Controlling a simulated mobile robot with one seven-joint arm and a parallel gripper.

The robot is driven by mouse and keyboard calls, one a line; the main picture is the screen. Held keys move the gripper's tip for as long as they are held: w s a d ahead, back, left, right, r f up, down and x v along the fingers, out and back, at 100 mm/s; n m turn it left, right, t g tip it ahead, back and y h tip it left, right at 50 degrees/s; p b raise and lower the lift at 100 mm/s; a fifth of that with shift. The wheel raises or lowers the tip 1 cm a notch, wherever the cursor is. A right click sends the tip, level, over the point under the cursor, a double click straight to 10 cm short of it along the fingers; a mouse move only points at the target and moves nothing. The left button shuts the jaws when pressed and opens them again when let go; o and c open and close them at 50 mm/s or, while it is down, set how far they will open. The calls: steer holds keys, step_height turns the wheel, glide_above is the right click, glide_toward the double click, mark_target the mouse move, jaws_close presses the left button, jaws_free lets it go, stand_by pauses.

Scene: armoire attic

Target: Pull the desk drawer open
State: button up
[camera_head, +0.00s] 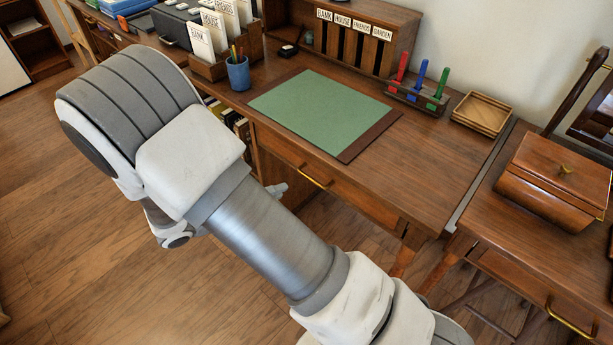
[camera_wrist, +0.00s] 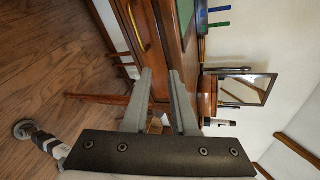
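The wooden desk (camera_head: 400,175) has a drawer (camera_head: 290,152) in its front edge, below the green mat. The drawer looks shut. Its brass bar handle (camera_head: 314,177) shows to the right of my arm. In the wrist view the handle (camera_wrist: 137,25) is at the top, left of and beyond my fingertips. My gripper (camera_wrist: 161,72) is open and empty, with its two grey fingers apart and not touching the handle. In the head view my arm hides most of the gripper; only a small grey part shows just left of the handle.
A side table (camera_head: 540,235) with a wooden box (camera_head: 555,175) stands at the right and has its own brass handle (camera_head: 571,317). On the desk are a pen cup (camera_head: 238,74), a letter sorter and coloured markers. Open wooden floor (camera_head: 60,240) lies in front of the desk.

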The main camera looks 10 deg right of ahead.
mark_target(308, 178)
step_height(308, 178, down, 6)
steer(key=a+n+t+b, duration=0.1)
steer(key=a+n+t, duration=0.2)
steer(key=n, duration=0.2)
steer(key=b+x, duration=0.2)
steer(key=x, duration=0.7)
steer(key=b+x, duration=0.3)
steer(key=x, duration=0.5)
steer(key=shift+w+d, duration=0.1)
steer(key=shift+w, duration=0.45)
jaws_close()
